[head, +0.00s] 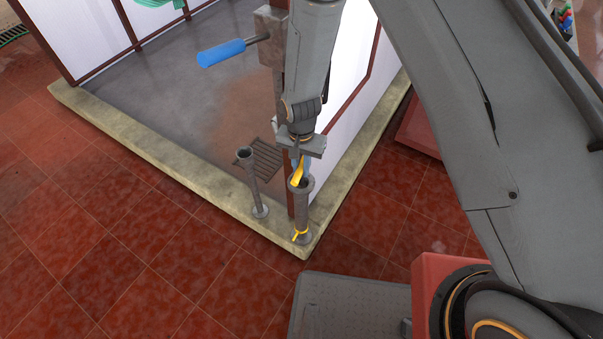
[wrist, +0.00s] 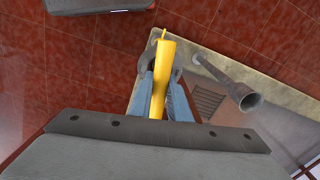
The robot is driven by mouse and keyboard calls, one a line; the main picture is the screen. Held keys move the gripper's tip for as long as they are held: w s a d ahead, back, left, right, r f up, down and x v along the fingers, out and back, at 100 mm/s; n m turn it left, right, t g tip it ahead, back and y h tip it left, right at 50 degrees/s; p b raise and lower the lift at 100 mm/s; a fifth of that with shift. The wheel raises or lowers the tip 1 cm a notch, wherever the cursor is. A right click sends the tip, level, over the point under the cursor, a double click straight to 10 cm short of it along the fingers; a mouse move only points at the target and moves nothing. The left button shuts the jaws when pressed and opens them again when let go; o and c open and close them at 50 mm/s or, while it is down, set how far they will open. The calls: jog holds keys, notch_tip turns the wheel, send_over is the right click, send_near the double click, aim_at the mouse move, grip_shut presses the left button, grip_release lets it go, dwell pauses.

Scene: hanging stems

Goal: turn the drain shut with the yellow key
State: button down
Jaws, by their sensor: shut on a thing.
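My gripper (head: 302,160) is shut on the yellow key (head: 298,172), just above the open top of a grey upright pipe (head: 303,207) at the curb's corner. In the wrist view the key (wrist: 159,82) stands between the two blue fingers (wrist: 162,98), and its thin far end points away from me. In the head view the key's lower end meets the pipe's mouth; I cannot tell whether it is inside or in front. Yellow also shows at the pipe's foot. A dark drain grate (head: 262,158) lies in the grey floor behind; the grate also shows in the wrist view (wrist: 208,99).
A second grey pipe (head: 254,184) with an open cup top stands on the curb (head: 165,158), left of the first. Red tiles (head: 120,230) in front are clear.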

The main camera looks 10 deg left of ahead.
jog(key=n, duration=0.4)
jog(key=shift+n, duration=0.4)
jog(key=n+b, duration=0.1)
jog(key=n, duration=0.4)
dwell(0.4)
